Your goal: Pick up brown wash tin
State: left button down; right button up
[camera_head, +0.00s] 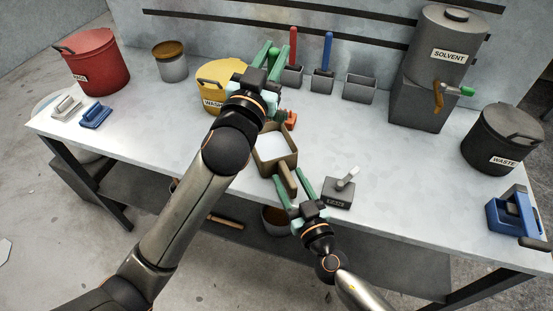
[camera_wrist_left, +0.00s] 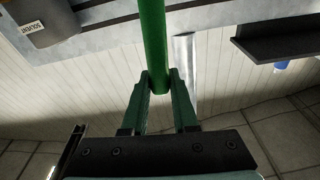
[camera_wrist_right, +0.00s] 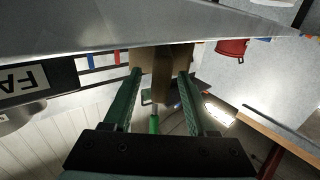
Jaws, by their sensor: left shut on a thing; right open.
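The brown wash tin (camera_head: 262,160) is a square tan-brown tin with pale liquid in it, standing on the bench with its handle toward me. My right gripper (camera_head: 289,182) is open, its fingers on either side of the tin's handle; I cannot tell whether they touch it. In the right wrist view, the brown tin (camera_wrist_right: 150,60) shows beyond the open fingers (camera_wrist_right: 158,76). My left gripper (camera_head: 269,58) is shut on a green handle (camera_wrist_left: 153,45), above the bench beside the yellow bucket (camera_head: 208,95). The lower end of the green-handled thing is partly hidden by my left arm.
Grey holders with a red handle (camera_head: 293,45) and a blue handle (camera_head: 327,50) stand behind. A grey block (camera_head: 337,197) with a lever is right of my right gripper. A solvent drum (camera_head: 446,35) and waste bucket (camera_head: 500,140) stand right. Bench between is clear.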

jog(key=shift+w+a, duration=0.2)
jog(key=shift+w, duration=0.3)
grip_shut()
dwell(1.1)
